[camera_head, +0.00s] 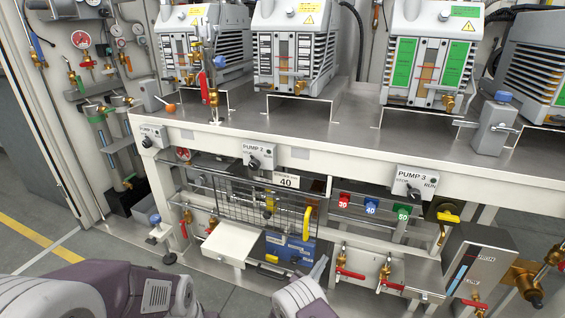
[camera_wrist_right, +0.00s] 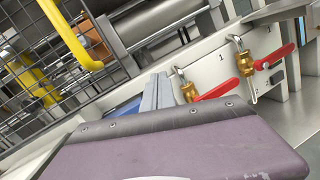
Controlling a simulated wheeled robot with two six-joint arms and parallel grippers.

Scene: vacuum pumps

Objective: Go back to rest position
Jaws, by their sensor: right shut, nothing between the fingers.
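My right gripper (camera_head: 319,268) is at the bottom middle of the head view, in front of the lower part of the pump bench. Its fingers are together and empty. In the right wrist view the closed fingers (camera_wrist_right: 156,92) point up past the purple gripper body, toward a wire cage (camera_wrist_right: 75,50) with a yellow handle (camera_wrist_right: 68,35). I cannot tell whether they touch anything. Purple and grey links of my own left arm fill the lower left of the head view; the left gripper does not show.
Red-handled valves (camera_head: 350,273) stand just right of my right gripper, and two show close in the right wrist view (camera_wrist_right: 273,57). A blue box (camera_head: 290,247) and white box (camera_head: 229,243) sit under the bench (camera_head: 330,170). Pumps (camera_head: 296,45) stand on top. Floor is clear at left.

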